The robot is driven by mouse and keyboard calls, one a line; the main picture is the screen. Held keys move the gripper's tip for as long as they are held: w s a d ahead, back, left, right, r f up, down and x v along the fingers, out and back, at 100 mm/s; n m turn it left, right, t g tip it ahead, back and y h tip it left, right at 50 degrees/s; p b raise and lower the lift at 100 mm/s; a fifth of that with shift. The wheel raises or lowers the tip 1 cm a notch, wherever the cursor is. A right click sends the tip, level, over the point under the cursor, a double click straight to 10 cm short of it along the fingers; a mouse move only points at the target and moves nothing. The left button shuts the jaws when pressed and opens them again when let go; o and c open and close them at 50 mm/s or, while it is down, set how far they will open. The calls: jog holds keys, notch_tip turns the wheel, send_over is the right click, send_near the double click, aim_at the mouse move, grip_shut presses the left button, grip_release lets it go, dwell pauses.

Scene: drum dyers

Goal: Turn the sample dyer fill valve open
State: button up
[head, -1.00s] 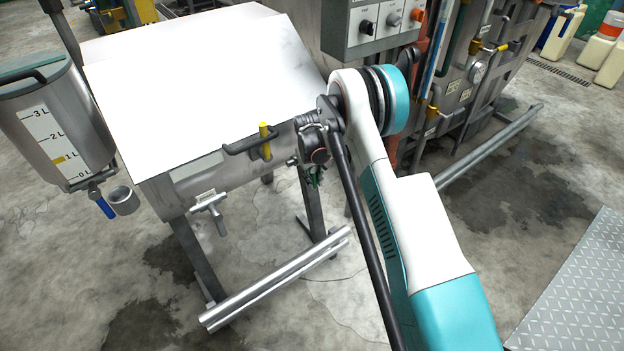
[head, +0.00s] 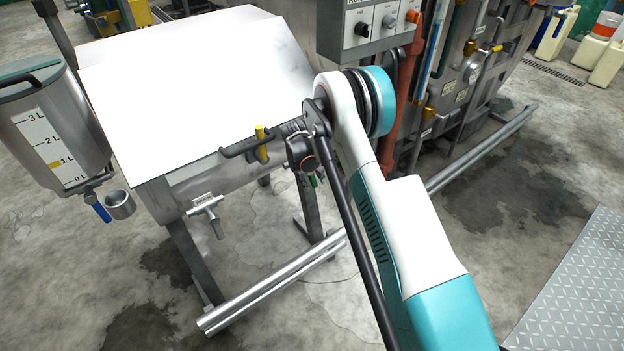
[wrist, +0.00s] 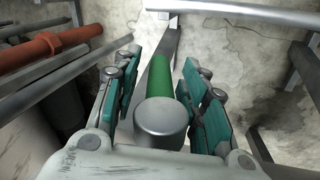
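A lever with a green sleeve (wrist: 160,78) and a round metal end (wrist: 161,119) lies between my gripper's fingers in the wrist view; I take it for the fill valve handle. In the head view a bit of green (head: 313,181) shows below my dark wrist at the right front corner of the sample dyer (head: 185,185). The rest of the valve and my fingers are mostly hidden there.
A grey valve (head: 207,207) sits on the dyer's front. A black lid handle (head: 240,146) with a yellow grip is close left of my wrist. A jug (head: 65,115) with a blue lever hangs left. A control box (head: 370,28) and orange pipe (head: 401,105) stand behind my arm.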

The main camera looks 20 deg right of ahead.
jog(key=v, duration=1.2)
jog(key=shift+c, duration=0.4)
